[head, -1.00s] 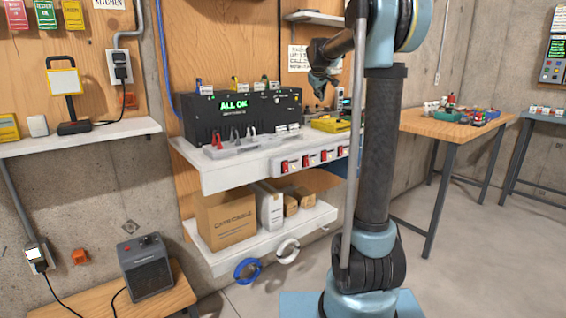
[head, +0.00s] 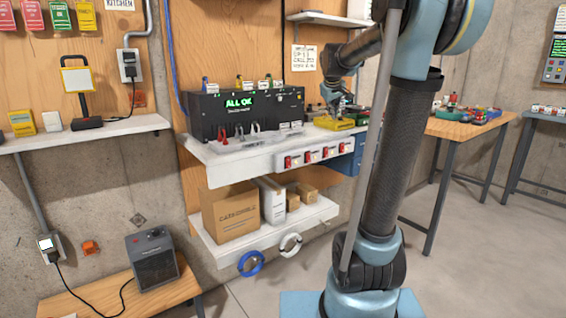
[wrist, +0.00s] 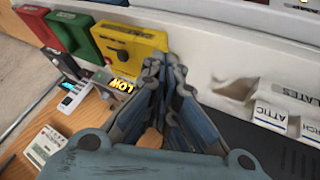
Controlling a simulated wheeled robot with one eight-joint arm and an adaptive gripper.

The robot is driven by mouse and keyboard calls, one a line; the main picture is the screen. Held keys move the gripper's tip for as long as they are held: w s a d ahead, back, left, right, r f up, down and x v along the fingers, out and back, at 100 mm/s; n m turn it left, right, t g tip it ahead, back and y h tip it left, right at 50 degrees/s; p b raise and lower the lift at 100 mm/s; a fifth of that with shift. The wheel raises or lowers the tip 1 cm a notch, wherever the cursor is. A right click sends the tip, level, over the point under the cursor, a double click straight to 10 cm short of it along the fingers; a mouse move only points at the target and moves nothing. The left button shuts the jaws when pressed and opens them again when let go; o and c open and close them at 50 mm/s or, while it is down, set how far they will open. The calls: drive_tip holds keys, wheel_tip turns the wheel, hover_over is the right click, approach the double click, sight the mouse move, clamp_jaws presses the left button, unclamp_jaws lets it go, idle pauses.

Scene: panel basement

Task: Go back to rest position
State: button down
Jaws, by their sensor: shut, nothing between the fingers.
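My gripper (head: 335,102) hangs at the end of my bent arm, in front of the plywood wall and right of the black panel box (head: 250,108) with the green "ALL OK" display. In the wrist view my gripper (wrist: 172,68) has its grey-blue fingers drawn together with nothing held between them. It appears apart from the shelf things below it. What lies directly behind the fingers is partly hidden.
The white upper shelf (head: 225,154) bears the panel box and a yellow device (head: 333,123). In the wrist view, red (wrist: 42,25), green (wrist: 82,36) and yellow (wrist: 130,48) boxes stand at upper left. A wooden table (head: 460,128) stands at right, with open floor before it.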

drive_tip(key=s+f+m+g, duration=0.1)
drive_tip(key=s+f, duration=0.8)
drive_tip(key=s, duration=0.4)
drive_tip(key=s+f+m+g+y, duration=0.1)
drive_tip(key=s+f+m+g, duration=0.1)
drive_tip(key=s+f, duration=0.8)
drive_tip(key=s+a+f+m+g, duration=0.1)
drive_tip(key=s+f, duration=0.8)
drive_tip(key=s, duration=0.9)
drive_tip(key=shift+s+f+g+y, duration=0.25)
drive_tip(key=shift+g+y, duration=0.15)
drive_tip(key=shift+g, duration=0.1)
